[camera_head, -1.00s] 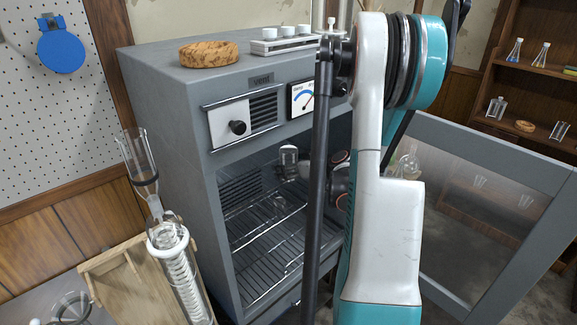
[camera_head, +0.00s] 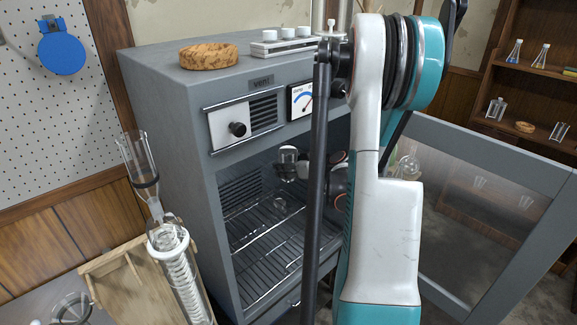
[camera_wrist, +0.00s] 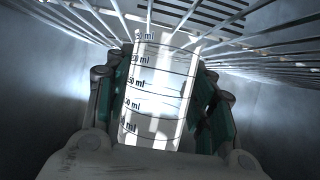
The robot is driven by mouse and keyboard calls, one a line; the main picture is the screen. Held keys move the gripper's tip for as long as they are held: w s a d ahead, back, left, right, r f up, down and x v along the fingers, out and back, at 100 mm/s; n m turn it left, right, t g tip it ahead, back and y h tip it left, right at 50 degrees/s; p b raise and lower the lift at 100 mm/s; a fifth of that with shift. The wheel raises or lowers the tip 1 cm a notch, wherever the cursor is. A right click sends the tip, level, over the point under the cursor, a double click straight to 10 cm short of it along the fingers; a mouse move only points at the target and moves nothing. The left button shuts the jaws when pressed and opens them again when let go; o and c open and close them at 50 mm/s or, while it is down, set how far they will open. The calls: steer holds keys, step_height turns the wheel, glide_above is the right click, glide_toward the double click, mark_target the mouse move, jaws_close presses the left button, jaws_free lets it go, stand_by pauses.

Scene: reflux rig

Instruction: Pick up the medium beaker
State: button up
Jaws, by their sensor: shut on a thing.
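The medium beaker (camera_wrist: 160,95) is clear glass with dark volume marks. In the wrist view it sits upright between the green pads of my gripper (camera_wrist: 157,110), which is shut on it. In the head view the beaker (camera_head: 288,154) shows small and pale inside the open grey oven, above the wire rack, with the dark end of my gripper (camera_head: 290,171) at it. My own arm hides much of the oven's right side. I cannot tell exactly how far the beaker is above the rack.
The grey oven (camera_head: 172,140) has wire racks (camera_head: 265,250) inside; wire bars (camera_wrist: 235,45) also cross the top of the wrist view. A small glass piece (camera_head: 280,204) is on a rack. The oven door (camera_head: 490,160) stands open at right. Glassware with a coil (camera_head: 175,260) stands left.

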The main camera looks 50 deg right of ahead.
mark_target(286, 149)
step_height(286, 149, up, 7)
steer(key=p, duration=0.3)
steer(key=shift+a+f, duration=0.1)
steer(key=shift+f, duration=0.05)
steer(key=w+a+p, duration=0.2)
steer(key=a+p, duration=0.1)
steer(key=a, duration=1.6)
steer(key=shift+a, duration=0.25)
steer(key=shift+w+f, duration=0.1)
steer(key=shift+w, duration=0.1)
